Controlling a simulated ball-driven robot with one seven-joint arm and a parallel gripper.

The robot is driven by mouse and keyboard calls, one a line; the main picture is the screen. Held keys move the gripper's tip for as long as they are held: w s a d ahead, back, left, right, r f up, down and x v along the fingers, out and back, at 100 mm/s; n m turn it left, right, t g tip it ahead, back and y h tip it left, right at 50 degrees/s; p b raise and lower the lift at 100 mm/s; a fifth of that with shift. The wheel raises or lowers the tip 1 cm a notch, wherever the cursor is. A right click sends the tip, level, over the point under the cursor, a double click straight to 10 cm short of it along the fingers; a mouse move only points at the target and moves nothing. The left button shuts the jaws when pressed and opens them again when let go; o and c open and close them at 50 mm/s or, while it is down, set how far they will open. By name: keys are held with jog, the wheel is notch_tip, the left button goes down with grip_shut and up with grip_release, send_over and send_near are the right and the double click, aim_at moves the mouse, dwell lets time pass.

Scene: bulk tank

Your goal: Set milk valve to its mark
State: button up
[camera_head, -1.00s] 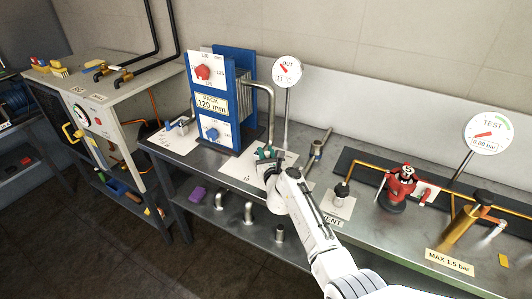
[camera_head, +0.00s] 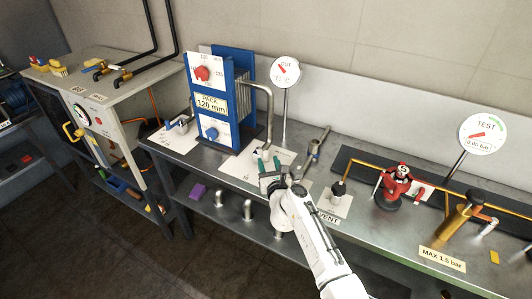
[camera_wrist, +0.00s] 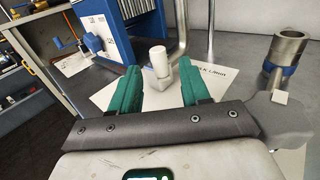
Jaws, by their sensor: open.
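The milk valve shows in the wrist view as an upright white, round-topped handle (camera_wrist: 158,61) on a grey metal base. It stands on a white card (camera_wrist: 115,92) whose partly hidden print seems to read MILK L/min. The card also shows in the head view (camera_head: 236,169). My gripper (camera_wrist: 162,88) is open, with one green finger on each side of the handle in the picture and visible gaps to both. The handle looks beyond the fingertips; I cannot tell the distance. In the head view my gripper (camera_head: 270,164) is over the card, hiding most of the valve. The scale mark is not readable.
The blue plate pack (camera_head: 208,100) stands behind left, with a bent pipe and the OUT gauge (camera_head: 285,72) behind the card. A metal pipe with a blue ring (camera_wrist: 284,55) stands close at right. The VENT knob (camera_head: 339,189) and red valve (camera_head: 396,183) are further right.

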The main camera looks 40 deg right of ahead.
jog(key=shift+p+v, duration=0.4)
jog(key=shift+v, duration=1.95)
